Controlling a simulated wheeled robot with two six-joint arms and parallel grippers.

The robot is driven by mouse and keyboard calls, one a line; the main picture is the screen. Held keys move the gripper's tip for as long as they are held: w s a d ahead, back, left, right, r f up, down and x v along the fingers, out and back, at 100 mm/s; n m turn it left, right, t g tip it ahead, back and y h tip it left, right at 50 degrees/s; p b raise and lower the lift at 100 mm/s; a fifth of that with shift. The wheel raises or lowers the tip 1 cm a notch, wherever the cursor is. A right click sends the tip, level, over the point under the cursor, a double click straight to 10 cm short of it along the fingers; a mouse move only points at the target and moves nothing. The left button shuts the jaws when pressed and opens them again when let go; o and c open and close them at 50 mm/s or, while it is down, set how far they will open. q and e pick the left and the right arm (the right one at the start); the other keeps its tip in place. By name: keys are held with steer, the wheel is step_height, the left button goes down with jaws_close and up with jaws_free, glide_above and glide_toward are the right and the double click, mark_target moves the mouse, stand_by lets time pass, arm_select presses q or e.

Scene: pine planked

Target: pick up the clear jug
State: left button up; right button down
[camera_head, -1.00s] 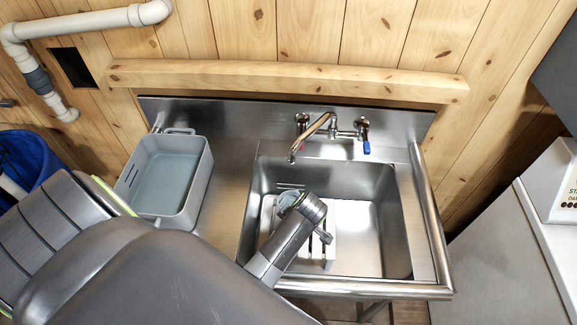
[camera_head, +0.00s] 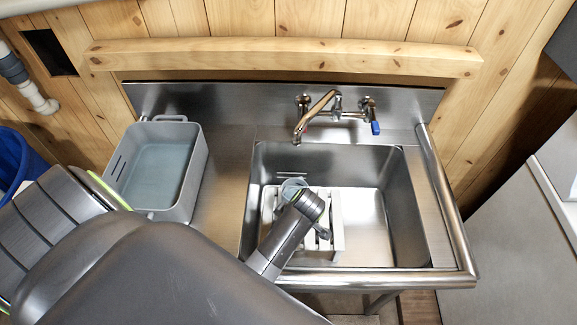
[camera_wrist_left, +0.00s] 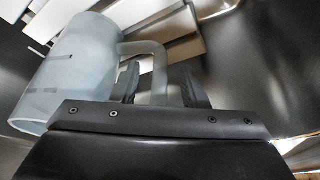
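The clear jug (camera_head: 292,187) is in the steel sink, by the white rack, mostly hidden behind my left arm in the head view. In the left wrist view the jug (camera_wrist_left: 82,70) is a frosted, pale cylinder with dark marks on its side, tilted in the picture, its handle (camera_wrist_left: 156,65) on the right. My left gripper (camera_wrist_left: 157,86) is open, with one dark finger on each side of the handle. A gap shows between the handle and the right finger. My right gripper is not in view.
A white slatted rack (camera_head: 337,240) sits in the sink (camera_head: 378,225) under my left arm. A faucet (camera_head: 318,115) reaches over the back of the sink. A grey tub (camera_head: 198,170) stands on the left drainboard. The sink's right side is clear.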

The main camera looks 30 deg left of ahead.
arm_select(q)
steer(key=shift+a+f, duration=0.2)
steer(key=shift+f, duration=0.2)
steer(key=shift+d+r, duration=0.1)
steer(key=shift+d, duration=0.1)
steer(key=c, duration=0.5)
jaws_close()
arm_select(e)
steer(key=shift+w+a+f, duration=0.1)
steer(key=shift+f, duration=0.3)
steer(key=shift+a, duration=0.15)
